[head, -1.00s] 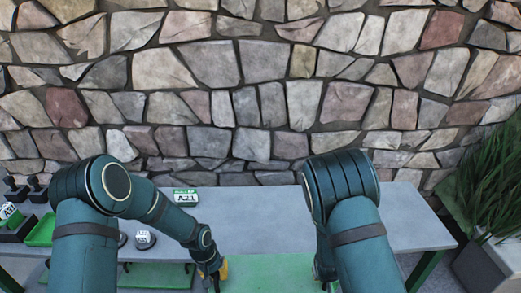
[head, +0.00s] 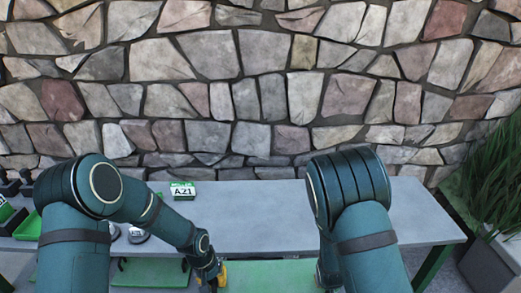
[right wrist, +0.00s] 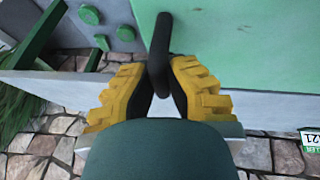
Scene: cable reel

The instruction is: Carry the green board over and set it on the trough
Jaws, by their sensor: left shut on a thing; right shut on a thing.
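The green board (head: 270,277) shows at the bottom middle of the head view, at the table's front edge; its near part is cut off. My left gripper (head: 214,280), with yellow fingers, is at the board's left edge and shut, apparently on a handle there. My right gripper is mostly hidden behind its arm in the head view. In the right wrist view my right gripper (right wrist: 159,82) is shut on a black handle (right wrist: 161,45) of the green board (right wrist: 225,45). I cannot make out the trough for certain.
The grey table (head: 270,215) is mostly bare in the middle and right. A green-and-white A21 block (head: 182,191) stands toward its back left, with a green tray (head: 28,226) at far left. A planter (head: 490,262) stands right; a stone wall (head: 260,90) closes the back.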

